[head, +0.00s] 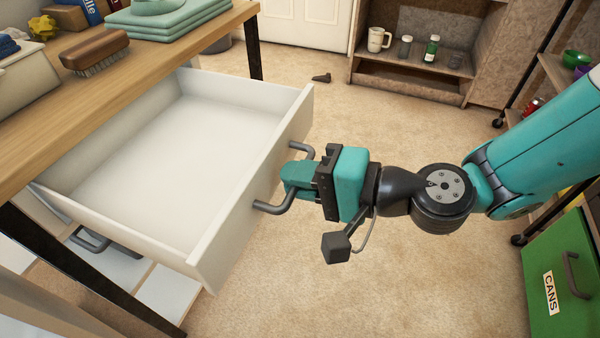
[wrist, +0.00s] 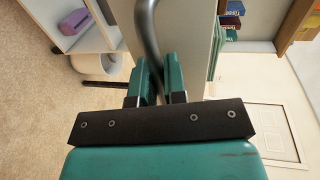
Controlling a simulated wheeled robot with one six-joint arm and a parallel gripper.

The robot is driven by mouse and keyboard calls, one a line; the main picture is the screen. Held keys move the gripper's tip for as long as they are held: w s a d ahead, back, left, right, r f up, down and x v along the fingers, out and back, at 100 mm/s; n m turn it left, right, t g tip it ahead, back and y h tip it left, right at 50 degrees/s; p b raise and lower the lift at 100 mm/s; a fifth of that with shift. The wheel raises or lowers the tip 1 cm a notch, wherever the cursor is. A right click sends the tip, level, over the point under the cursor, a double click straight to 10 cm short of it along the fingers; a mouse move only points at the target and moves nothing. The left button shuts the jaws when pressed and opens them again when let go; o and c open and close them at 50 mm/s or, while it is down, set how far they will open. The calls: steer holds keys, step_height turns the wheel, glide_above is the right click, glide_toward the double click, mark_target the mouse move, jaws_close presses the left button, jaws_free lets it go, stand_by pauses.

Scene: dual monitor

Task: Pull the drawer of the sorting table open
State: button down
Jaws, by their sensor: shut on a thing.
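The white drawer (head: 225,240) of the sorting table (head: 150,75) is pulled well out, and its inside is empty. Its grey bar handle (head: 275,206) is on the front panel. My gripper (head: 292,178) is at the handle, with its teal fingers around the middle of the bar, which they hide in the head view. In the wrist view my gripper (wrist: 160,85) has its two fingers close together at the grey handle (wrist: 148,35), shut on it. The drawer front (wrist: 185,40) stands just beyond the fingers.
On the tabletop are a brush (head: 95,53), folded teal cloths (head: 165,22) and a pale bin (head: 22,80). A wooden shelf (head: 430,85) with a mug and jars stands at the back. A green CANS bin (head: 565,275) is at right. Carpet before the drawer is clear.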

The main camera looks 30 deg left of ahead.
steer(key=c, duration=1.2)
jaws_free()
steer(key=shift+s, duration=0.15)
steer(key=p+v, duration=0.2)
steer(key=v, duration=1.5)
steer(key=shift+d, duration=0.2)
